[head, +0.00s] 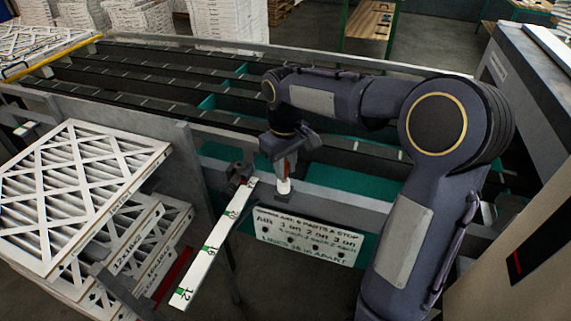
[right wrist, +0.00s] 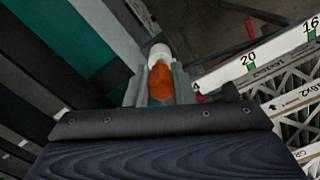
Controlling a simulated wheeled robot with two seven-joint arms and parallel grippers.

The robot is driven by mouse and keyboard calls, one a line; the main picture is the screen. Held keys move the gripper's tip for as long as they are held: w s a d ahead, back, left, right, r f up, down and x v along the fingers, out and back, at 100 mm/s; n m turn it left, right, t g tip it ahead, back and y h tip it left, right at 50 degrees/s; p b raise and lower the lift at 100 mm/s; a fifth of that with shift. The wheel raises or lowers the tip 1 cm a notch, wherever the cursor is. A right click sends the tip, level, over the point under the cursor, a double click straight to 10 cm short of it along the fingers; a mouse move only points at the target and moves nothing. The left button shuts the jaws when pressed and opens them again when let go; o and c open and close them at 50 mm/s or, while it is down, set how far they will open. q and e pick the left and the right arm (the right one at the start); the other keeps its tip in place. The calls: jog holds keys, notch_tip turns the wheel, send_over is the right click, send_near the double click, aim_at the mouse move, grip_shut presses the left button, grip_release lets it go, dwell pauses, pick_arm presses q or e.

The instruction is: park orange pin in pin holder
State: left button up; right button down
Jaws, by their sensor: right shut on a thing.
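My right gripper (head: 284,164) hangs from its arm over the machine's near rail. It is shut on the orange pin (right wrist: 160,84), which sits between the two fingers in the right wrist view. A white part (right wrist: 158,53) shows beyond the orange one; in the head view it is the lower end (head: 283,187), pointing down. A pale lettered plate (head: 308,240) with several dark holes is on the machine's front, below and right of the gripper, apart from the pin. I cannot tell for certain whether this plate is the pin holder. My left gripper is not in view.
A white marked rule (head: 211,248) sticks out just left of the gripper, with a dark clamp (head: 238,174) at its upper end. White pleated filters (head: 75,190) are stacked at the left. A pale cabinet (head: 525,225) stands at the right.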

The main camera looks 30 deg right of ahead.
jog(key=shift+f+b, duration=0.45)
jog(key=shift+f, duration=0.35)
jog(key=c, duration=1.2)
grip_release()
jog(key=shift+r, duration=0.1)
jog(key=shift+o, duration=0.2)
jog(key=shift+r, duration=0.1)
notch_tip(320, 180, up, 8)
jog(key=shift+f, duration=0.2)
jog(key=s+a+f+m+t+y, duration=0.2)
jog(key=s+a+f, duration=0.1)
jog(key=s, duration=0.7)
jog(key=s+a+f+m+t+y, duration=0.1)
jog(key=s+a+f+m+t, duration=0.1)
jog(key=s, duration=0.9)
notch_tip(320, 180, down, 2)
jog(key=shift+s+a+f+t+y, duration=0.25)
jog(key=shift+a+t+y, duration=0.15)
jog(key=shift+a+t, duration=0.6)
